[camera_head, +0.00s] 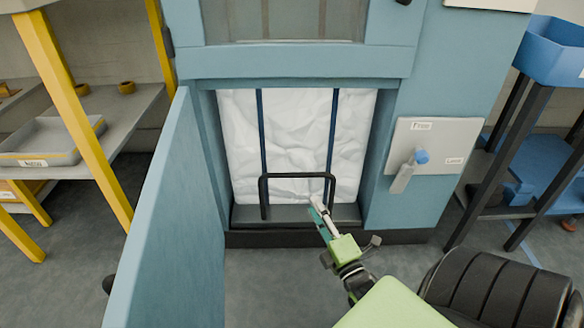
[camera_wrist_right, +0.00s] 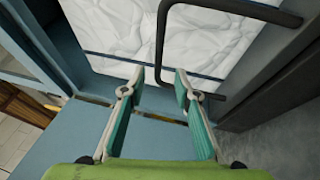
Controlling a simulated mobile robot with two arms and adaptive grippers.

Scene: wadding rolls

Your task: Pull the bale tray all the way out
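The bale tray (camera_head: 243,215) is a dark grey ledge at the bottom of a blue machine's opening. A black U-shaped handle (camera_head: 297,176) stands at its front; it also shows in the wrist view (camera_wrist_right: 160,45). A white wrapped bale (camera_head: 285,140) with two dark straps sits behind the handle. My right gripper (camera_head: 319,209) is at the handle's right side, fingers toward it. In the wrist view the gripper (camera_wrist_right: 158,83) is open, with a corner of the handle showing between the fingertips; contact cannot be told. My left gripper is out of view.
An open blue door (camera_head: 180,215) stands left of the opening. A plate (camera_head: 433,147) with a lever, labelled "Free" at its top, is on the right. A yellow-framed shelf (camera_head: 80,110) is at left, a blue bin (camera_head: 550,50) at right. Floor in front is bare.

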